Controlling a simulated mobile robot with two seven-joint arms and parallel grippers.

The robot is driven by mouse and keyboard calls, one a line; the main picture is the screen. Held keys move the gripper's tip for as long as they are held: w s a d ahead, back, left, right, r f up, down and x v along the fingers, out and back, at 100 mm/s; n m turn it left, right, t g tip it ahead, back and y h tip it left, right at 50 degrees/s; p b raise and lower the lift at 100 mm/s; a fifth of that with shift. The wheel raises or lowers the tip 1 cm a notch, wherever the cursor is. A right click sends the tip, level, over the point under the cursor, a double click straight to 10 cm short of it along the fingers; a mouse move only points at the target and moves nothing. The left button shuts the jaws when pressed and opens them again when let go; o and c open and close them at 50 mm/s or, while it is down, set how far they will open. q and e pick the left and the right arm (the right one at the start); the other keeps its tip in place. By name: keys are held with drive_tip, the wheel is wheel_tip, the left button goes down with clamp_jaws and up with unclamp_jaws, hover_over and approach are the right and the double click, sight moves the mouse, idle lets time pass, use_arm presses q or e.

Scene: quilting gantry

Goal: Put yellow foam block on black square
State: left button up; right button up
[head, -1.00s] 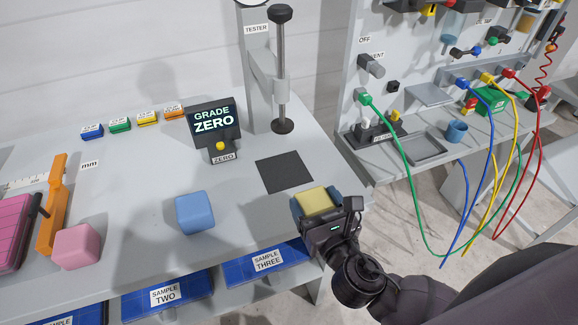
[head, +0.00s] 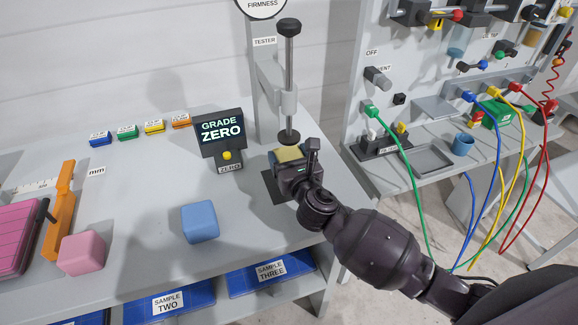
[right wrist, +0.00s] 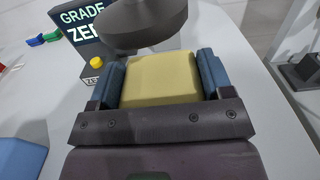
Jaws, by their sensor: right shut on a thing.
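My right gripper (head: 291,161) is shut on the yellow foam block (head: 289,154). In the right wrist view the yellow foam block (right wrist: 162,78) sits between two blue finger pads. In the head view the gripper and block are over the black square (head: 270,188), at its far part, just under the tester's round plunger foot (head: 289,137). The near left part of the square shows; the rest is hidden by my gripper. I cannot tell whether the block touches the square. My left gripper is not in view.
The tester column (head: 265,90) stands behind the square. The GRADE ZERO display (head: 221,138) is to its left. A blue block (head: 199,222) and a pink block (head: 82,253) lie on the table (head: 140,228). A cable panel (head: 425,60) is at the right.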

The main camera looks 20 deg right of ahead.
drive_tip(key=shift+f+b, duration=0.6)
drive_tip(key=shift+f, duration=1.15)
drive_tip(key=shift+f, duration=0.15)
drive_tip(key=o, duration=0.9)
drive_tip(key=shift+s, duration=0.2)
drive_tip(key=s, duration=1.1)
drive_tip(key=shift+s+d+r, duration=0.2)
drive_tip(key=shift+s, duration=0.1)
